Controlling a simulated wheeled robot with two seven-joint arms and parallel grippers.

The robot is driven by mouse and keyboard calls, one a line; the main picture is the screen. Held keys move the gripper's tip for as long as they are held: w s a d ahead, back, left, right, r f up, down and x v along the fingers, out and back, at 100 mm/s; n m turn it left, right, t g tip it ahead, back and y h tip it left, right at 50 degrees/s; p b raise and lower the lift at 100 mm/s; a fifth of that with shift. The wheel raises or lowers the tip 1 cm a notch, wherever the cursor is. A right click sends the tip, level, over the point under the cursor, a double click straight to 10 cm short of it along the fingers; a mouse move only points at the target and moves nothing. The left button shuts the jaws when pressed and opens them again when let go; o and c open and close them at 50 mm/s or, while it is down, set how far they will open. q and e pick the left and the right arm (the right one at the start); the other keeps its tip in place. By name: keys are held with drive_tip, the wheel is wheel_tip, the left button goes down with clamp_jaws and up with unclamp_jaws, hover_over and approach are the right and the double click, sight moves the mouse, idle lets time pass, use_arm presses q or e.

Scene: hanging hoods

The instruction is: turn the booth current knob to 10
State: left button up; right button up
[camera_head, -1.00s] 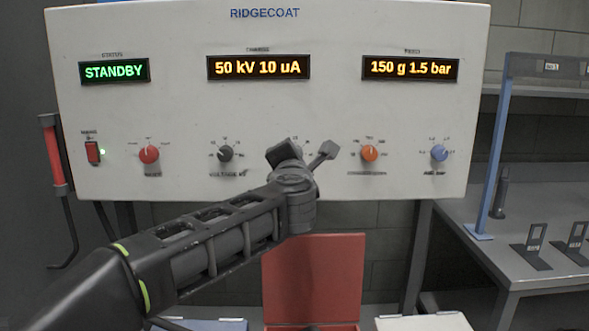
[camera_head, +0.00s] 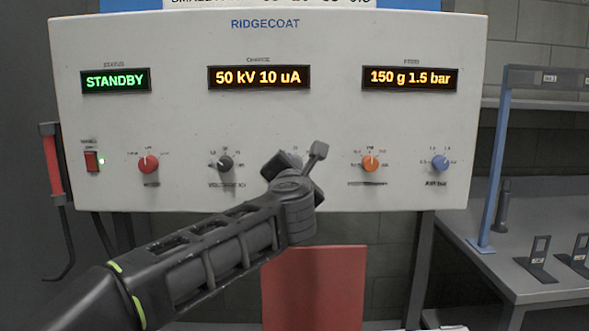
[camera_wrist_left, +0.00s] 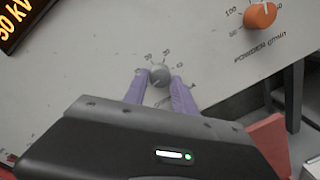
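The grey current knob (camera_wrist_left: 160,74) sits on the white RIDGECOAT panel (camera_head: 180,115), with scale marks around it. In the head view my left gripper (camera_head: 299,160) is in front of it and mostly hides it. In the left wrist view the two purple-grey fingers (camera_wrist_left: 160,85) stand one on each side of the knob, open, with their tips close to it. Whether they touch it is hard to tell. The charge display (camera_head: 258,77) reads 50 kV 10 uA. My right gripper is not in view.
The dark voltage knob (camera_head: 225,163) is left of the gripper and the orange powder knob (camera_head: 370,163) is right of it. A red knob (camera_head: 148,165), a blue air knob (camera_head: 440,163) and a red switch (camera_head: 91,161) share the row. The status display (camera_head: 115,80) reads STANDBY.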

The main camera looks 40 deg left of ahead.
use_arm(q)
drive_tip(key=o, duration=0.4)
drive_tip(key=shift+c, duration=0.2)
drive_tip(key=shift+s, duration=0.1)
drive_tip(key=v, duration=0.7)
drive_tip(key=shift+s+d, duration=0.2)
drive_tip(key=shift+s, duration=0.05)
